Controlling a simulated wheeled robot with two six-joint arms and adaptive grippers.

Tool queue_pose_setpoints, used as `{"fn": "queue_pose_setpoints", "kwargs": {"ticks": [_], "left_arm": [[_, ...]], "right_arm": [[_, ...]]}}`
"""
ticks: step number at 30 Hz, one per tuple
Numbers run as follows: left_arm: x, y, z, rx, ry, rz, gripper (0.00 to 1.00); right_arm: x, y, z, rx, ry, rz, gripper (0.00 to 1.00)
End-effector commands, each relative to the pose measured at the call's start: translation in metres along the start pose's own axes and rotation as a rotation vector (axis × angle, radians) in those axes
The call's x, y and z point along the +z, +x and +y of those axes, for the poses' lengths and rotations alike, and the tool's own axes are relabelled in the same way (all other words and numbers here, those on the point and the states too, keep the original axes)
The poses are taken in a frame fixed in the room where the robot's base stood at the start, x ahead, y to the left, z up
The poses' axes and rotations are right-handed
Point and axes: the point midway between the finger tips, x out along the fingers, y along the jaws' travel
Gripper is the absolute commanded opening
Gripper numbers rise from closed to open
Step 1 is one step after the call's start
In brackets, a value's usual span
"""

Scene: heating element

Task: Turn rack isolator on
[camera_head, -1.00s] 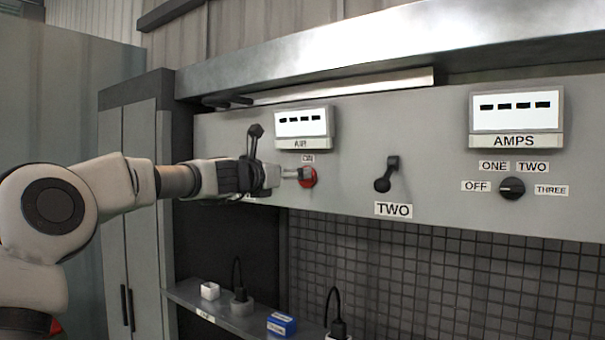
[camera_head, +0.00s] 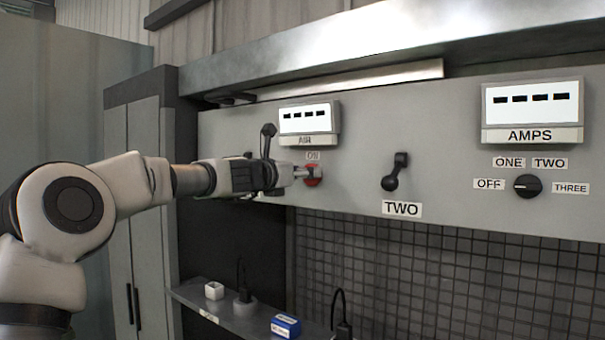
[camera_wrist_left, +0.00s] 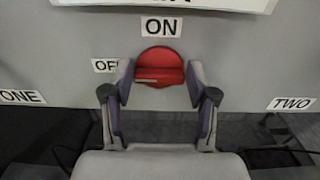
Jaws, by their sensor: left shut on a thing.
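The rack isolator is a red round knob (camera_head: 313,175) on the grey panel, under an ON label (camera_head: 313,156). In the left wrist view the red knob (camera_wrist_left: 160,62) shows a raised bar lying about level. An OFF label (camera_wrist_left: 104,65) is at its left, partly hidden by a finger. My left gripper (camera_head: 303,173) reaches the knob from the left and is shut on it. In the left wrist view its fingers (camera_wrist_left: 160,84) stand on either side of the knob. My right gripper is not in view.
A black lever (camera_head: 268,140) stands close behind my left wrist, and another lever (camera_head: 396,172) is above the TWO label. A black dial (camera_head: 526,186) sits under the AMPS display (camera_head: 532,108). A shelf (camera_head: 188,292) below holds small items, including a blue box (camera_head: 285,325).

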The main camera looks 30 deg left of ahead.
Motion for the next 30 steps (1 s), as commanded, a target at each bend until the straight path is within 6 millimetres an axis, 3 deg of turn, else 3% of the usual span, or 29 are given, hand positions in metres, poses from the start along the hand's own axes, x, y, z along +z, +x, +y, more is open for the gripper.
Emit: {"fn": "queue_pose_setpoints", "kwargs": {"ticks": [14, 30], "left_arm": [[-0.009, 0.003, -0.002, -0.003, 0.148, 0.011, 0.23], [-0.011, 0.003, -0.003, -0.006, 0.632, 0.011, 0.23]], "right_arm": [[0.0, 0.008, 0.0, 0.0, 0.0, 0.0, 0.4], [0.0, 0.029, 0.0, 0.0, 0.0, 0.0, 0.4]]}}
